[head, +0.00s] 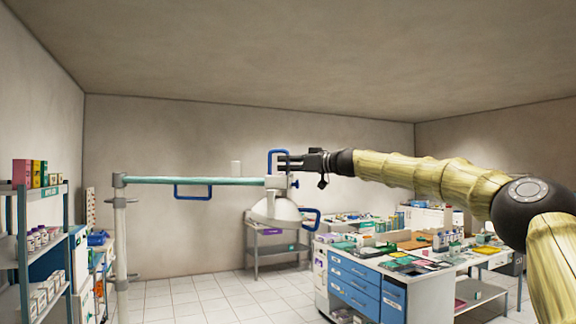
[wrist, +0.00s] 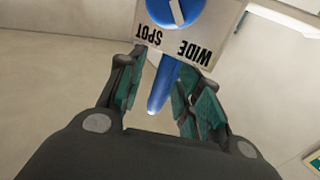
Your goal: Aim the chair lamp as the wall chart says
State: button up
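The chair lamp has a white head (head: 275,210) hanging from a pale green arm (head: 200,181) on a white post. Blue loop handles show at its top (head: 270,160), on its right side (head: 314,219) and under the arm (head: 192,192). In the wrist view, a blue selector (wrist: 163,88) has its lever pointing down from a plate (wrist: 205,25) marked WIDE and SPOT, upside down. My gripper (wrist: 160,103) has its fingers apart on both sides of the lever; the right finger is close to it, contact unclear. It also shows beside the lamp in the head view (head: 283,162).
A narrow spotted panel (head: 90,207) on the left wall is too oblique to read. Shelves (head: 40,235) with boxes and bottles stand left. A blue-drawer bench (head: 360,283) with many supplies stands right, under my arm. Tiled floor (head: 220,300) between them is clear.

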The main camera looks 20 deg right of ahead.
jog(key=v, duration=1.2)
dwell(0.3)
